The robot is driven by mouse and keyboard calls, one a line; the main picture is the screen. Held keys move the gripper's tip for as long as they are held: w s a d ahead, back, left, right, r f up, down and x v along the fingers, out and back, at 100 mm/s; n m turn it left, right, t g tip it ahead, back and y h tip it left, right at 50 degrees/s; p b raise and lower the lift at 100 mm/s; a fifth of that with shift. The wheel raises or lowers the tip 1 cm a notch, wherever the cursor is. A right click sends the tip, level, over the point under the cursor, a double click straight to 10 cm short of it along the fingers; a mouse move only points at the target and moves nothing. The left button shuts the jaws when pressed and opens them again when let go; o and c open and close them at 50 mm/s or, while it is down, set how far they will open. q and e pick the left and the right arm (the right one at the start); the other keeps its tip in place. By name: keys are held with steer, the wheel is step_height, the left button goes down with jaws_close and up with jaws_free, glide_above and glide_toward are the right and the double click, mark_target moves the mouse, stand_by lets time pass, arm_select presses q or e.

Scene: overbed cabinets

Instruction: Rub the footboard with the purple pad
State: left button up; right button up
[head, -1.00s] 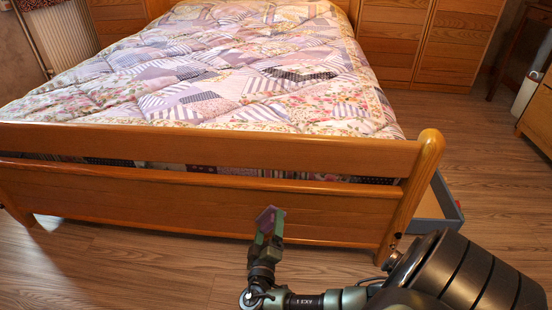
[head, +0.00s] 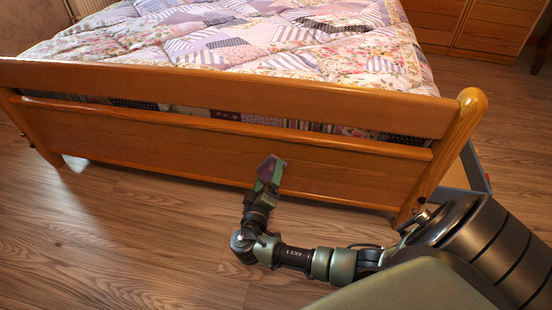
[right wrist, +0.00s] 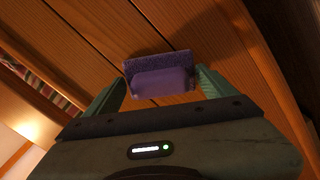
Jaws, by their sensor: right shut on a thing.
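The wooden footboard (head: 160,146) spans the head view, with a top rail, a gap and a broad lower panel. My right gripper (head: 270,176) is in front of the lower panel, right of its middle. It is shut on the purple pad (head: 271,165), which shows at its tip. In the right wrist view the pad (right wrist: 160,80) sits between the two green fingers (right wrist: 161,88), its far face at the wood planks. I cannot tell for sure whether it touches the wood. My left gripper is not in view.
The bed with a patchwork quilt (head: 240,38) lies behind the footboard. A rounded post (head: 466,112) ends the footboard at the right, near my right arm. Wooden cabinets (head: 484,30) stand at the back right. The floor (head: 130,230) in front is clear at left.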

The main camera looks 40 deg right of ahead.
steer(key=shift+w+a+r, duration=0.15)
steer(key=shift+w+a, duration=0.05)
steer(key=shift+w, duration=0.25)
steer(key=shift+a, duration=0.1)
steer(key=shift+p+v, duration=0.35)
steer(key=shift+v, duration=2.75)
